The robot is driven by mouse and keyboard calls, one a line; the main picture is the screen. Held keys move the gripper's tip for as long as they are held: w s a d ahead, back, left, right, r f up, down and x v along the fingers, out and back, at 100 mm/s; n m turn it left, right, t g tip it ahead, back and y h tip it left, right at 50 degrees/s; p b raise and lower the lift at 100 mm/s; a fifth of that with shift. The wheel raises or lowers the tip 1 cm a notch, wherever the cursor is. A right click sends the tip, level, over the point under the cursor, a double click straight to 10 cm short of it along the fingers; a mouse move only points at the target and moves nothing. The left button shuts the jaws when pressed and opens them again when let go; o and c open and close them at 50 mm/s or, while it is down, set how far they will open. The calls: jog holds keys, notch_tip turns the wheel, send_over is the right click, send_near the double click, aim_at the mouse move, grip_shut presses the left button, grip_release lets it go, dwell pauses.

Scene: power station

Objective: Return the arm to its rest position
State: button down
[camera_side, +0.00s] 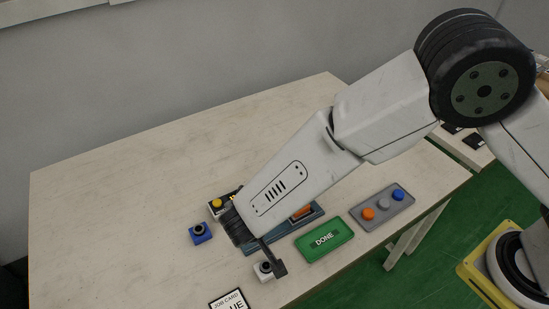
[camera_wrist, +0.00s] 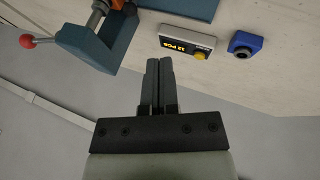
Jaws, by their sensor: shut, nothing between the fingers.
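My gripper (camera_wrist: 159,62) shows in the wrist view with its two dark fingers together and nothing between them. In the side view my arm reaches down from the upper right, and its end is low over the table (camera_side: 120,200), among the devices. The fingers are hard to make out there. In the wrist view the fingers point toward a small display box (camera_wrist: 187,43) with yellow digits and a yellow button, apart from it in the picture. A blue block (camera_wrist: 246,44) with a dark round top is to its right.
A blue fixture (camera_wrist: 100,48) with a red-knobbed lever (camera_wrist: 27,41) is at upper left in the wrist view. The table's left side is clear.

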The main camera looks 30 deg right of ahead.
jog(key=shift+d+r, duration=0.1)
dwell(0.3)
jog(key=s+d+r+g+y, duration=0.1)
jog(key=s+d+r, duration=0.2)
jog(key=d, duration=0.6)
jog(key=s+d+r+y, duration=0.1)
jog(key=s+d+r, duration=0.2)
jog(key=d, duration=0.7)
jog(key=s+d+r+m+g+y, duration=0.1)
jog(key=s+d+r+y, duration=0.1)
jog(key=d, duration=0.8)
notch_tip(320, 180, up, 3)
jog(key=shift+s+f+g, duration=0.2)
jog(key=shift+s+g, duration=0.1)
jog(key=shift+s, duration=0.45)
jog(key=shift+w+d, duration=0.1)
